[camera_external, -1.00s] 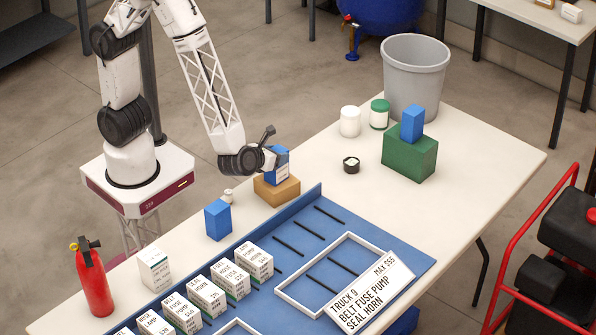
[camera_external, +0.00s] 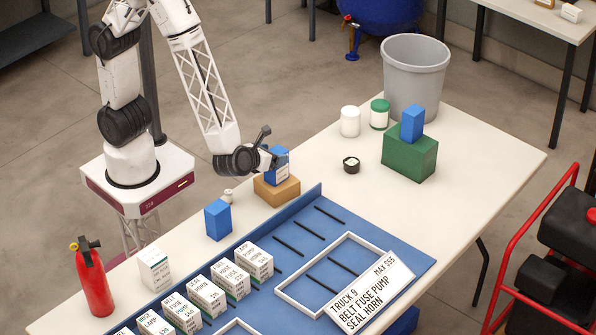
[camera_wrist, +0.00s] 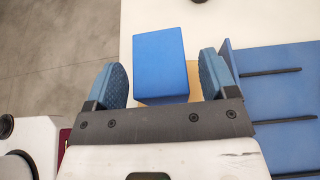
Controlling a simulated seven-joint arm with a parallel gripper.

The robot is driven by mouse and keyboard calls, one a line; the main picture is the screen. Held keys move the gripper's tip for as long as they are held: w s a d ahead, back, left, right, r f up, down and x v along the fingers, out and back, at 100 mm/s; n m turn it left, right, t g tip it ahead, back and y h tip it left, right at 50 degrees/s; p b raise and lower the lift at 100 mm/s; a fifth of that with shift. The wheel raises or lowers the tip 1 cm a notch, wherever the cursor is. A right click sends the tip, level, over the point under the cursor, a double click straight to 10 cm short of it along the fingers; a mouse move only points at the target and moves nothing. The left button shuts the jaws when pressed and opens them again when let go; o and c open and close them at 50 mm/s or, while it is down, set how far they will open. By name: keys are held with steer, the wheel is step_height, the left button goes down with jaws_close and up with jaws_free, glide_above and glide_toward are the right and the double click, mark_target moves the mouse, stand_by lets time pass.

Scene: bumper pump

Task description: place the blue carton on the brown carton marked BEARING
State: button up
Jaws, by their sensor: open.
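A blue carton (camera_external: 279,166) with a white label stands on top of a brown carton (camera_external: 277,193) on the table. No wording on the brown carton can be read from here. My gripper (camera_external: 267,160) is at the left of this blue carton. In the wrist view my gripper (camera_wrist: 165,82) is open, with the blue carton (camera_wrist: 160,65) ahead between its fingertips and a gap on each side. A strip of the brown carton (camera_wrist: 194,80) shows beside it. A second blue carton (camera_external: 218,220) stands on the table, and a third (camera_external: 412,123) stands on a green box (camera_external: 410,157).
A blue rack (camera_external: 330,215) holds several white labelled cartons (camera_external: 205,295). A small bottle (camera_external: 227,196) stands near the brown carton. White and green-lidded jars (camera_external: 350,121), a dark cup (camera_external: 351,165) and a grey bin (camera_external: 414,75) are further back. A red extinguisher (camera_external: 92,282) stands at left.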

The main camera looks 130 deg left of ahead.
steer(key=v, duration=1)
stand_by(0.9)
steer(key=s+d+r+n+t+h, duration=0.1)
steer(key=s+d+r+n+h, duration=0.5)
steer(key=s+r+n, duration=0.3)
steer(key=s+d+r+n+t+h, duration=0.1)
steer(key=s+d+r+n+h, duration=0.4)
steer(key=s+r, duration=0.5)
steer(key=s+n+h, duration=0.2)
steer(key=n, duration=0.1)
steer(key=shift+s+d+n+t+h, duration=0.25)
steer(key=shift+d+n+t+h, duration=0.05)
steer(key=shift+d+n, duration=0.1)
